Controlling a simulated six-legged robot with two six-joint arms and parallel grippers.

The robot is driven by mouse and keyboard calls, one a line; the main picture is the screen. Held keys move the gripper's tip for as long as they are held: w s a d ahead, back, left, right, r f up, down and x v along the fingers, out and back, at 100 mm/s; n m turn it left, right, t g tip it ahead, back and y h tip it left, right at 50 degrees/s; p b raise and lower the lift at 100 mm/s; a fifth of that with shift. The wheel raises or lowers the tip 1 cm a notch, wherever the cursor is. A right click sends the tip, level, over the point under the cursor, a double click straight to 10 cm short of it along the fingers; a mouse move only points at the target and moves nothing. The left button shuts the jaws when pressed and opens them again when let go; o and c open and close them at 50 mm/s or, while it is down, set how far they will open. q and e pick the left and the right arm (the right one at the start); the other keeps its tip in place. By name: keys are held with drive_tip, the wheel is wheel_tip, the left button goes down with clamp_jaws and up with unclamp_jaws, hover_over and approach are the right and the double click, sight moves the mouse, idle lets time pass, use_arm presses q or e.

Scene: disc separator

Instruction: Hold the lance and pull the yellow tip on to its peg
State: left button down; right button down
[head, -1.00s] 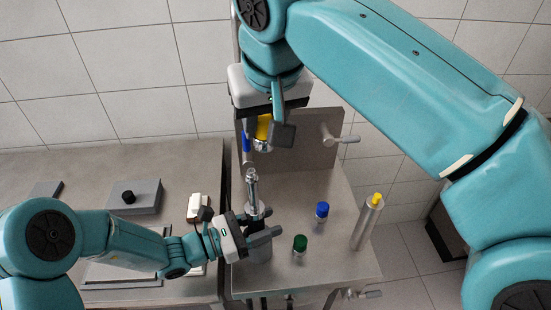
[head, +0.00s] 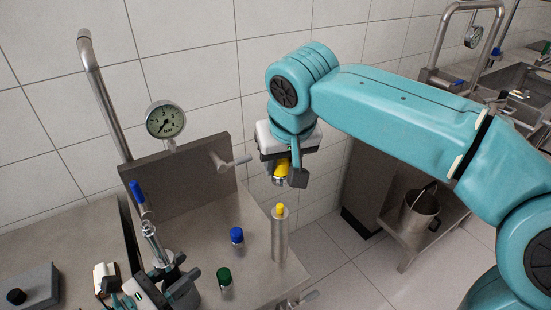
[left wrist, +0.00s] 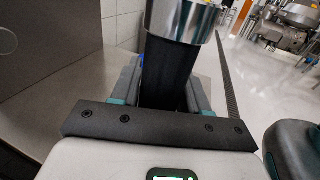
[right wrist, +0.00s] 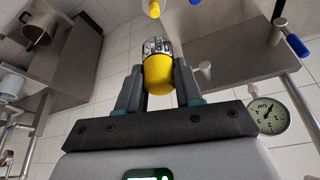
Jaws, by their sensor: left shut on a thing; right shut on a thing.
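My right gripper (head: 288,166) is shut on the yellow tip (head: 281,170), which has a silver end. The tip also shows between the fingers in the right wrist view (right wrist: 168,78). It hangs in the air above and behind the yellow-topped silver peg (head: 280,236), clear of it. My left gripper (head: 180,284) is shut on the lance (head: 153,243) at its black handle. The lance stands upright, slightly tilted, its bare chrome end upward. The left wrist view shows its black handle (left wrist: 168,75) and chrome collar (left wrist: 181,20).
A blue tip (head: 237,236) and a green tip (head: 224,277) stand on the steel bench between lance and peg. Behind are a steel back plate (head: 190,180), a blue-handled valve (head: 137,193) and a gauge (head: 165,120). A steel pot (head: 420,213) stands on a shelf at right.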

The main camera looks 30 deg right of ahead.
sight(281, 183)
drive_tip(key=shift+f, duration=0.15)
drive_tip(key=shift+f, duration=2.65)
drive_tip(key=shift+f, duration=0.65)
drive_tip(key=shift+f, duration=0.3)
drive_tip(key=shift+f, duration=0.8)
drive_tip(key=c, duration=0.6)
unclamp_jaws()
drive_tip(key=shift+c, duration=0.2)
